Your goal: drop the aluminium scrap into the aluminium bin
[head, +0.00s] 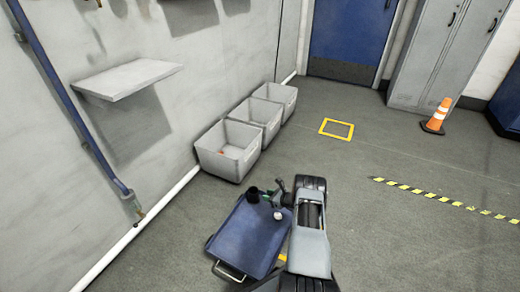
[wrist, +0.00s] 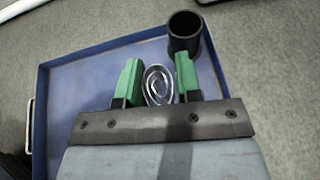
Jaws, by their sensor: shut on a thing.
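The aluminium scrap (wrist: 158,84) is a shiny silver coil, seen in the wrist view between the green fingers of my gripper (wrist: 157,68). The gripper is shut on it, with one finger on each side. Behind the scrap is the blue floor of a tray-topped cart (head: 240,237); I cannot tell whether the scrap touches it. Three grey open bins stand in a row along the left wall: a near one (head: 228,150), a middle one (head: 256,118) and a far one (head: 281,96). No readable label shows which is for aluminium.
A black hollow cylinder (wrist: 184,34) stands at the tray's corner, close to the right finger. A wall shelf (head: 128,78) juts out at left. A yellow floor square (head: 337,121) and an orange cone (head: 437,117) are farther off. The floor right of the bins is open.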

